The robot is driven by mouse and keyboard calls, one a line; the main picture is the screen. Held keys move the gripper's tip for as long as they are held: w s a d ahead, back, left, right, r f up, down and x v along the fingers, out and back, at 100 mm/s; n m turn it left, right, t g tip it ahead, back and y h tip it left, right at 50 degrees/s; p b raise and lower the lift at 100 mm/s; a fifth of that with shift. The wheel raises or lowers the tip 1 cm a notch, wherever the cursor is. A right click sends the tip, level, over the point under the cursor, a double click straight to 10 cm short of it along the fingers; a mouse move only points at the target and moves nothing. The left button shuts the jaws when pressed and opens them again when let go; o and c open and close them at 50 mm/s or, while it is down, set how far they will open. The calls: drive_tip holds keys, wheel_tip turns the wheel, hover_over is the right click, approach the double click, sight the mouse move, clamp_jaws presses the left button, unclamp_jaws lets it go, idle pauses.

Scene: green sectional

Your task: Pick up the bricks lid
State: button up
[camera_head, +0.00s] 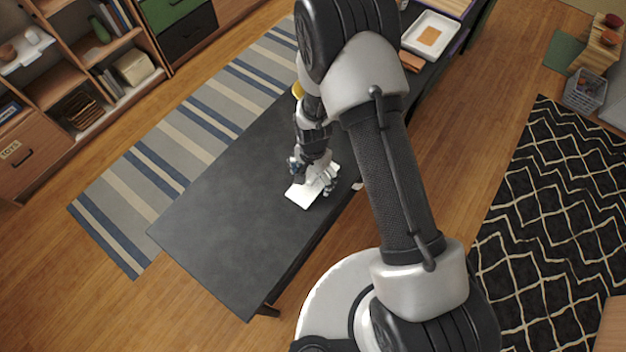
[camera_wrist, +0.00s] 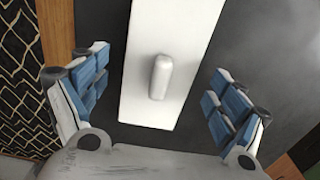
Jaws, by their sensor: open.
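The bricks lid is a flat white rectangular plate (camera_head: 305,193) lying on the dark table (camera_head: 235,215). It also shows in the wrist view (camera_wrist: 150,100), with a raised white rounded handle (camera_wrist: 161,77) on its top. My gripper (camera_head: 314,181) is right over the lid. In the wrist view my gripper (camera_wrist: 160,95) is open, its blue-padded fingers apart on either side of the lid and handle, touching neither as far as I can see. Part of the lid is hidden under my gripper in the head view.
A white tray (camera_head: 430,35) with an orange piece stands on the table's far end. A yellow object (camera_head: 297,90) is partly hidden behind my arm. The near left part of the table is clear. A striped rug (camera_head: 190,130) and shelves (camera_head: 60,70) lie beyond.

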drive_tip(key=c, duration=0.8)
drive_tip(key=shift+s+d, duration=0.1)
drive_tip(key=shift+s, duration=0.1)
drive_tip(key=c, duration=0.5)
drive_tip(key=shift+f, duration=0.1)
drive_tip(key=shift+c, duration=0.2)
